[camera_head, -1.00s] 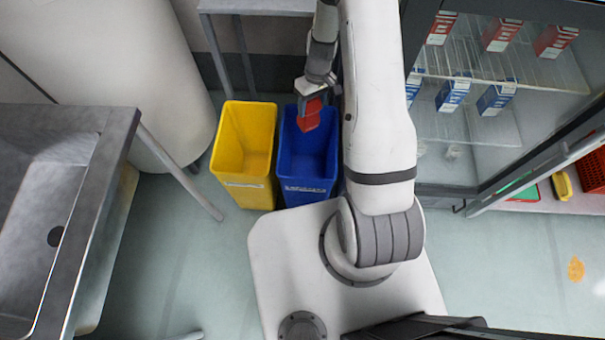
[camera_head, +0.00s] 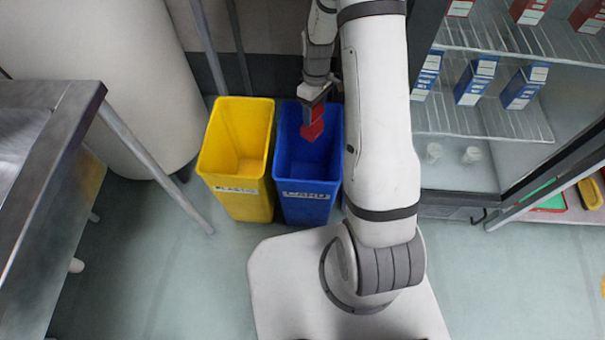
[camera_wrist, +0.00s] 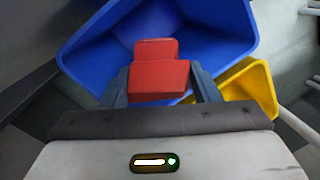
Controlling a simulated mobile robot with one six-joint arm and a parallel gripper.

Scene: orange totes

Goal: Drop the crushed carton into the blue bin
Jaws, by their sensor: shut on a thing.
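The crushed carton (camera_head: 312,122) is red and bent. My gripper (camera_head: 314,108) is shut on it and holds it over the mouth of the blue bin (camera_head: 308,189). In the wrist view the carton (camera_wrist: 158,80) sits between the two fingers of my gripper (camera_wrist: 160,88), with the open blue bin (camera_wrist: 225,30) beyond it. The fingers cover the carton's sides. How far the carton is above or inside the bin's rim I cannot tell.
A yellow bin (camera_head: 238,187) stands directly left of the blue bin. A steel sink table (camera_head: 60,170) is at the left. A glass-door fridge with cartons on wire shelves (camera_head: 490,120) stands at the right. A white cylinder (camera_head: 100,60) is behind the table.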

